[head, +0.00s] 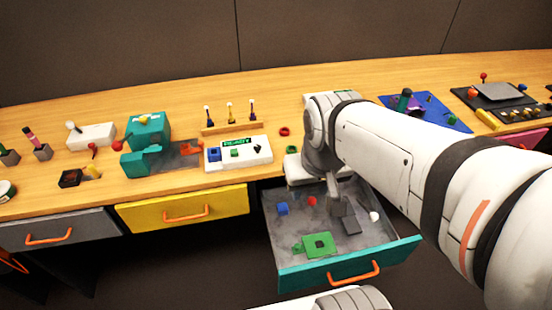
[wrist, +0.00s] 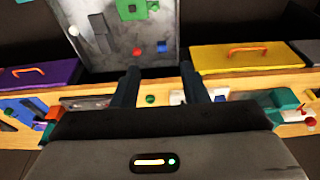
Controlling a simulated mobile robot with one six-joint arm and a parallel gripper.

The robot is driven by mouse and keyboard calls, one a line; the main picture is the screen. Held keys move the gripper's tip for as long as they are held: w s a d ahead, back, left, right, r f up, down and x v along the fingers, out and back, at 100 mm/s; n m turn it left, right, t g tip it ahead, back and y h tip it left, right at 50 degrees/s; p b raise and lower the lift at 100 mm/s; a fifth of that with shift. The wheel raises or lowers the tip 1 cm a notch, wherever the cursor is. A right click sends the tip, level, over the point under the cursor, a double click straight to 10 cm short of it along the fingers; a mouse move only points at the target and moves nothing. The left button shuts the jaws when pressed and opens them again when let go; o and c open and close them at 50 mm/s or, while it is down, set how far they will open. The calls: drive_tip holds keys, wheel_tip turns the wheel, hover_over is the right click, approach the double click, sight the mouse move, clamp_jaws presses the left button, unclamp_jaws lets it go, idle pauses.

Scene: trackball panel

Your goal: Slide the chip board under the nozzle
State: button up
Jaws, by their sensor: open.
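The chip board (head: 319,245), a flat green board with a dark square chip, lies in the open teal-fronted drawer (head: 345,262), near its front. It also shows at the top edge of the wrist view (wrist: 132,10), partly cut off. My gripper (wrist: 160,76) is open and empty, with its fingers apart. In the head view my gripper (head: 341,200) hangs over the back part of the drawer, behind the board and apart from it. A teal machine (head: 148,133) stands on the counter at left; I cannot tell which part is the nozzle.
The drawer also holds a blue cube (head: 282,208), a red ball (head: 312,201), a grey block (head: 351,225) and a white ball (head: 374,216). A white panel (head: 258,153) with a green display sits on the counter behind. The yellow drawer (head: 183,208) is closed.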

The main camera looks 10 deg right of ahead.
wheel_tip(320, 180, down, 6)
drive_tip(key=w+d+m+g+b, duration=0.1)
drive_tip(key=w+d+b, duration=0.1)
drive_tip(key=b, duration=0.2)
drive_tip(key=m+g+y+b, duration=0.3)
drive_tip(key=m+g+b, duration=0.2)
drive_tip(key=m+b, duration=0.45)
approach(298, 245)
drive_tip(key=f+n+b, duration=0.1)
drive_tip(key=n+b, duration=0.1)
drive_tip(key=b+x, duration=0.1)
drive_tip(key=x, duration=0.6)
drive_tip(key=shift+s+a+f, duration=0.1)
drive_tip(key=shift+s+a, duration=0.15)
drive_tip(key=shift+s, duration=0.05)
drive_tip(key=shift+c, duration=0.5)
clamp_jaws()
